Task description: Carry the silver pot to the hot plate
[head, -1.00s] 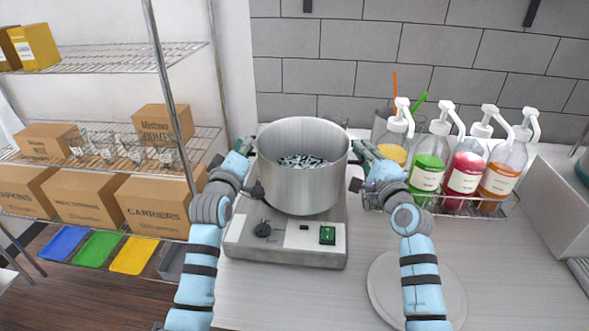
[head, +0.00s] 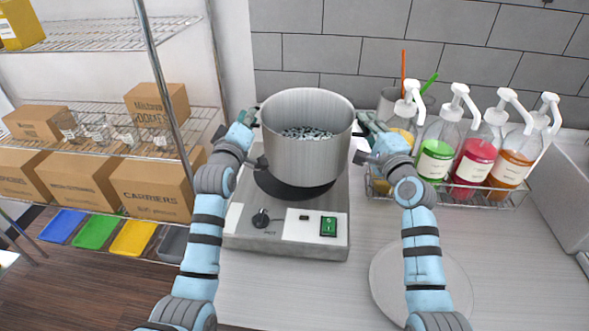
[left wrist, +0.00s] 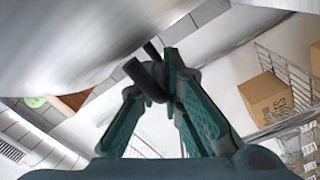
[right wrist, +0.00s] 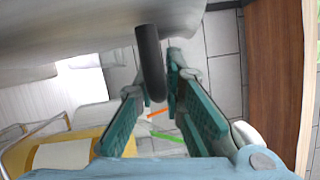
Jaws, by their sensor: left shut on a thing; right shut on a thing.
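The silver pot (head: 308,158) is upright over the hot plate (head: 240,228) in the head view, with small dark and pale pieces (head: 307,133) inside. The hot plate's dark round burner (head: 292,192) shows below the pot's front edge; whether the pot's base touches it cannot be told. My left gripper (head: 249,122) is shut on the pot's left handle, a dark bar in the left wrist view (left wrist: 148,80). My right gripper (head: 366,128) is shut on the right handle, a dark bar in the right wrist view (right wrist: 150,62).
Syrup pump bottles (head: 436,150) stand in a wire rack (head: 512,198) to the right, close to my right gripper. A grey cup with straws (head: 388,100) is behind them. A round pale disc (head: 420,285) lies on the counter under my right arm. Shelves with boxes (head: 150,190) are left.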

